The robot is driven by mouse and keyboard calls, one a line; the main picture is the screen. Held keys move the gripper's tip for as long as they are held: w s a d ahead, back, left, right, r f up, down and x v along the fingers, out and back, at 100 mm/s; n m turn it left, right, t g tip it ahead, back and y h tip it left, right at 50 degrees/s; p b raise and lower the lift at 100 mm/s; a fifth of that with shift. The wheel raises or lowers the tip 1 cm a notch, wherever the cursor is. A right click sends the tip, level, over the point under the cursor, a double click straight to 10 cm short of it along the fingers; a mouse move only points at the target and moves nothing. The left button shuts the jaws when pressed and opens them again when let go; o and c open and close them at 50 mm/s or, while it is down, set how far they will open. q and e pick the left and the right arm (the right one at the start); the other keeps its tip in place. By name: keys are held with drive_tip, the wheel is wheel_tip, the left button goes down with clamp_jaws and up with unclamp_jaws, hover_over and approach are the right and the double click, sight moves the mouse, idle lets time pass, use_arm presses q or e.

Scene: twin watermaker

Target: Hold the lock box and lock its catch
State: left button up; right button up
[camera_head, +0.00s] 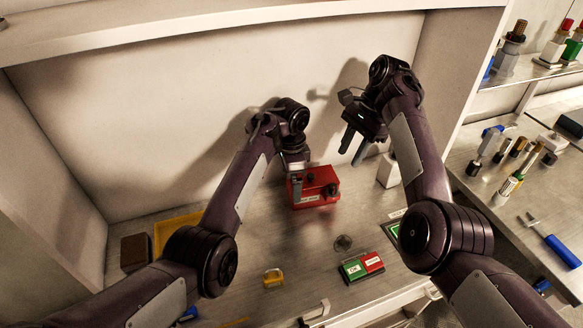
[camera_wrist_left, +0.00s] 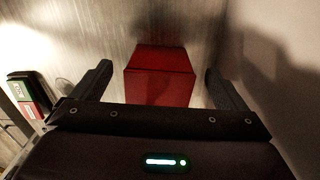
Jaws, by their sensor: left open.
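The red lock box (camera_head: 322,180) stands on the metal bench near the back wall, with dark round parts and a pale label on its faces. Its plain red top and side also show in the left wrist view (camera_wrist_left: 160,82). My left gripper (camera_head: 296,183) is open at the box's left end; in the left wrist view its two fingers (camera_wrist_left: 160,86) are spread either side of the box, with gaps showing. Which dark part is the catch is too small to tell. My right gripper (camera_head: 355,146) is in the air, right of and above the box, its fingers apart and empty.
A yellow padlock (camera_head: 273,278), a round metal disc (camera_head: 343,243) and a green and red block (camera_head: 361,267) lie in front of the box. A yellow tray (camera_head: 172,229) and brown block (camera_head: 135,252) are at left. A white block (camera_head: 388,172) stands right.

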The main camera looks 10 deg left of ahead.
use_arm(q)
drive_tip(key=shift+f, duration=1.65)
drive_tip(key=c, duration=1.4)
drive_tip(key=shift+o, duration=0.4)
drive_tip(key=o, duration=1.2)
drive_tip(key=shift+c, duration=0.2)
drive_tip(key=c, duration=1.2)
